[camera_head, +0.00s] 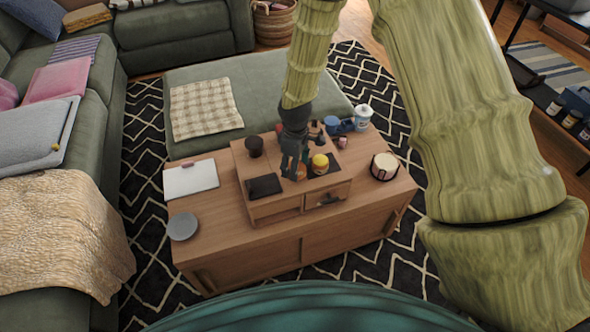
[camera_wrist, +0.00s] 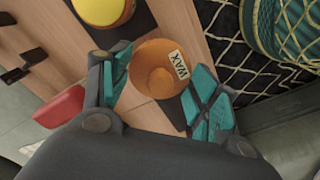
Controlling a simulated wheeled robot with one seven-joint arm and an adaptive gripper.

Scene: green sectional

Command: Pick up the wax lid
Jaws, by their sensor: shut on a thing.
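The wax lid (camera_wrist: 152,83) is a round orange-brown piece with a pale "WAX" label, seen in the wrist view between the teal-padded fingers of my gripper (camera_wrist: 163,88). My gripper is shut on it, with one finger on each side. In the head view my gripper (camera_head: 293,172) points down over the raised wooden box on the cabinet, and the lid is mostly hidden by the fingers. I cannot tell whether the lid still touches the surface below.
A jar with a yellow top (camera_head: 320,162) stands close right of my gripper. A black item (camera_head: 264,186) lies left on the box (camera_head: 275,208). A dark cup (camera_head: 254,146), a white canister (camera_head: 363,115) and a round tin (camera_head: 384,167) stand around. The cabinet's left top is partly clear.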

